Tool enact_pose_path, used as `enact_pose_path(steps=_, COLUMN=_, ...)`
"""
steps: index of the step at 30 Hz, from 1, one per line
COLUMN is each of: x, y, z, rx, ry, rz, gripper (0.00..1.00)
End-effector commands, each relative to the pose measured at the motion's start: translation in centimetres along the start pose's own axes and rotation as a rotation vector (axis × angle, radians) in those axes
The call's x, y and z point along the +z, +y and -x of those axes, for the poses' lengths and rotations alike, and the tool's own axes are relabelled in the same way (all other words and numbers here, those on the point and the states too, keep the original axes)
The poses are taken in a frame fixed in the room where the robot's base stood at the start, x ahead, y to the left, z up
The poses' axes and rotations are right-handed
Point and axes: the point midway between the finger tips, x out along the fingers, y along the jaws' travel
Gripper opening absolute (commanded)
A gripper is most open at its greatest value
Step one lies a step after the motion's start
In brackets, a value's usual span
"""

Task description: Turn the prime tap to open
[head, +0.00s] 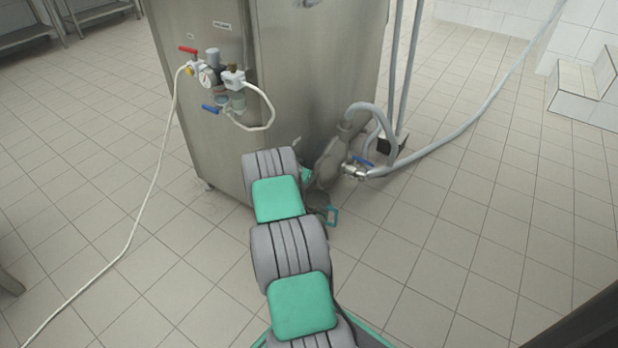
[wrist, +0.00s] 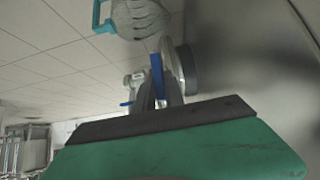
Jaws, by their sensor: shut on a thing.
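My gripper (wrist: 165,98) shows at the middle of the wrist view, above the dark edge of its green housing. It is shut on a long blue lever (wrist: 157,72), which I take to be the prime tap's handle. The lever stands up in the picture beside a round grey metal part (wrist: 178,65). Whether the tap is open or closed I cannot tell. In the head view my arm hides most of the gripper and this tap, low at the machine's right side beside the grey pump (head: 330,160).
A jug with a teal handle (head: 332,215) is just below the pump; it also shows in the wrist view (wrist: 140,18). The steel cabinet (head: 300,80) stands behind.

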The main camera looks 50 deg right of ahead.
Motion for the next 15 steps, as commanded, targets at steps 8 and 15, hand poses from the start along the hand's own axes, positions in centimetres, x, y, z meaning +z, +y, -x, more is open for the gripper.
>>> enact_pose_path(steps=8, x=0.09, y=-0.01, z=-0.07, rx=0.002, ry=-0.001, rz=0.006, gripper=0.0)
enact_pose_path(steps=15, x=0.09, y=-0.02, z=-0.06, rx=0.002, ry=-0.001, rz=0.005, gripper=0.24)
